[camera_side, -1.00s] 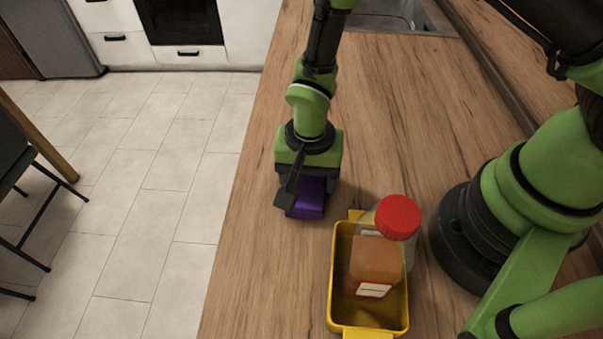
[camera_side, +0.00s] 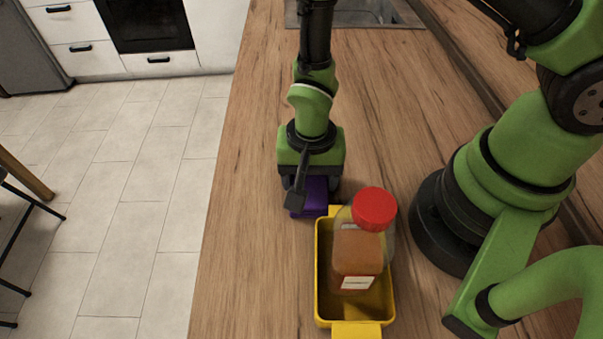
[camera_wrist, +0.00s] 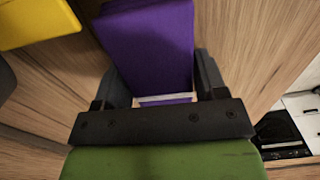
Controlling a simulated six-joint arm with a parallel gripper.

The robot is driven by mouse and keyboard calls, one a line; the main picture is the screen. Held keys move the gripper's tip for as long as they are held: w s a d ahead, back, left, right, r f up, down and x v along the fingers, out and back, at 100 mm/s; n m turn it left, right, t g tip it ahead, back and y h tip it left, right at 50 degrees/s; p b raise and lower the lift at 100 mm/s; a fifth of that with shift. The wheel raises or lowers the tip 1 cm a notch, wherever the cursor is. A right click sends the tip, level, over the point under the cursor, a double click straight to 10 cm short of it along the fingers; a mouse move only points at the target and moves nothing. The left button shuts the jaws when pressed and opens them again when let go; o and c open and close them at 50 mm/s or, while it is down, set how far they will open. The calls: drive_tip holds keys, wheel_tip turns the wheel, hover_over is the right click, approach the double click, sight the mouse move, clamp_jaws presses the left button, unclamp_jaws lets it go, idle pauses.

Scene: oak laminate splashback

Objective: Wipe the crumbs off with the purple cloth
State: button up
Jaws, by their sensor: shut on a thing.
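The purple cloth (camera_side: 312,193) is a folded, block-like pad at the counter's middle, beside the far end of the yellow tray. My gripper (camera_side: 307,188) points down and is shut on it. In the wrist view the purple cloth (camera_wrist: 150,45) sits between the two dark fingers of my gripper (camera_wrist: 158,75), with a pale strip at its near edge. The cloth looks to be at the counter surface, but I cannot tell if it presses on it. I cannot make out any crumbs in either view.
A yellow tray (camera_side: 321,290) holds a red-capped jar (camera_side: 358,255) with brown contents, close to the cloth; the tray also shows in the wrist view (camera_wrist: 35,22). A sink (camera_side: 365,14) lies at the far end. The counter's left edge drops to a tiled floor.

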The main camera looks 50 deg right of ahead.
sight(276, 186)
drive_tip(key=shift+w+a+f, duration=0.1)
drive_tip(key=shift+w+a, duration=1.75)
drive_tip(key=shift+w, duration=0.3)
drive_tip(key=shift+s+d, duration=0.65)
drive_tip(key=shift+s, duration=0.1)
drive_tip(key=shift+s+d, duration=1.2)
drive_tip(key=shift+s, duration=0.2)
drive_tip(key=shift+w+a, duration=1.85)
drive_tip(key=shift+w, duration=0.25)
drive_tip(key=shift+s+d, duration=0.95)
drive_tip(key=shift+s, duration=0.05)
drive_tip(key=shift+r, duration=2.65)
